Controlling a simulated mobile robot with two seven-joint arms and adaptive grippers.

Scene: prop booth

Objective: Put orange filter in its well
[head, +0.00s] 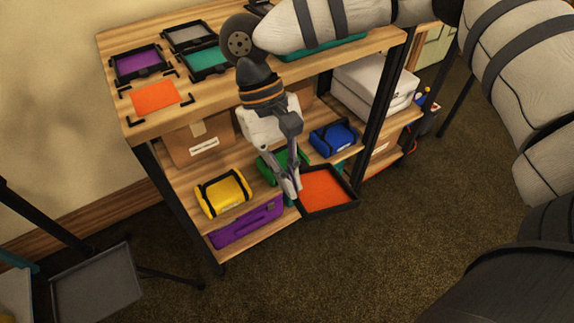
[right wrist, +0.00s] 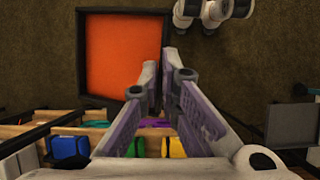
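The orange filter (head: 325,187) is a flat orange sheet in a black square frame. My right gripper (head: 292,194) is shut on the edge of its frame and holds it in front of the shelf unit, clear of the floor. In the right wrist view the filter (right wrist: 123,52) shows large, with the fingertips (right wrist: 161,72) closed at its frame. An orange rectangle with black corner marks, which looks like its well (head: 155,96), lies on the top board at the left front, with nothing on it. My left gripper is in neither view.
Purple (head: 138,62), grey (head: 188,36) and teal (head: 207,60) framed filters lie behind the orange rectangle. Yellow (head: 222,192), green and blue (head: 334,137) bags sit on the lower shelf. A grey tray stand (head: 97,287) is at lower left. The carpet in front is open.

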